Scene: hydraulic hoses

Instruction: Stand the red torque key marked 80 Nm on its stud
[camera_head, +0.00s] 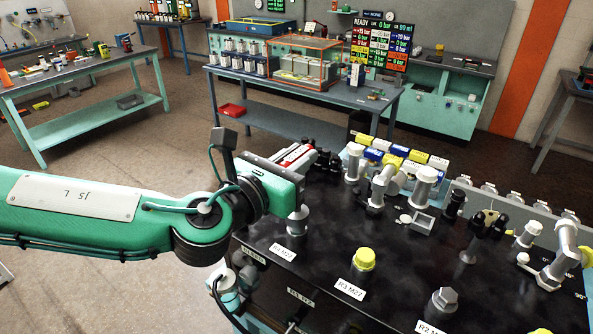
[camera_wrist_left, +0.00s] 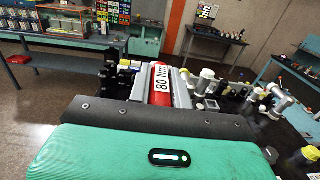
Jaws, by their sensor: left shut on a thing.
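The red torque key (camera_wrist_left: 160,85) lies between the two grey fingers of my left gripper in the left wrist view, its white label reading "80 Nm". My left gripper (camera_head: 297,154) is shut on it in the head view, over the far left part of the black bench top. Only a strip of the key's red (camera_head: 290,161) shows there between the fingers. Black fittings (camera_head: 324,157) stand just beyond the fingertips; I cannot tell whether one of them is the key's stud, or whether the key touches anything. My right gripper is not in view.
The black bench top (camera_head: 325,225) carries a yellow-capped port (camera_head: 363,259) labelled R3 M27, a grey hex fitting (camera_head: 442,302) and several upright grey fittings. Yellow, white and blue blocks (camera_head: 398,158) stand along its back. Another bench (camera_head: 350,95) stands beyond open floor.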

